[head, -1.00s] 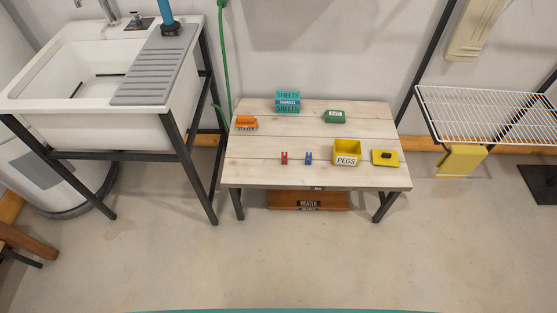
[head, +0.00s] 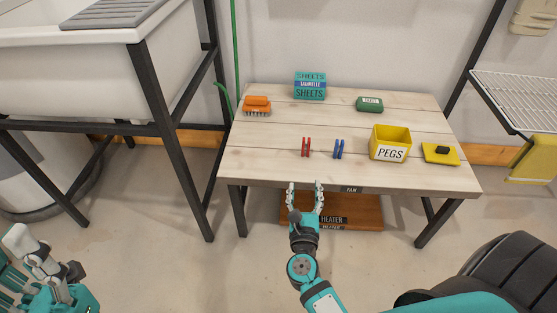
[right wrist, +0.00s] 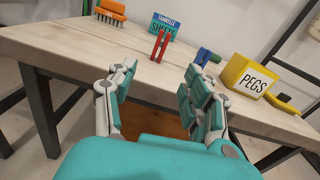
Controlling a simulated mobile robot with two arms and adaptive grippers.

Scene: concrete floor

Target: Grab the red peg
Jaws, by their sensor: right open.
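The red peg (head: 306,147) stands on the wooden table (head: 265,160), left of the blue peg (head: 339,149). In the right wrist view the red peg (right wrist: 160,46) shows beyond and between my fingers. My right gripper (head: 305,187) is open and empty, just off the table's front edge and short of the red peg. My left gripper (head: 45,262) shows at the lower left, far from the table; whether it is open or shut is unclear.
The yellow PEGS box (head: 391,144) and its yellow lid (head: 440,153) are at the right. An orange brush (head: 257,105), a teal SHEETS box (head: 310,86) and a green block (head: 370,104) stand at the back. The table is clear around the red peg.

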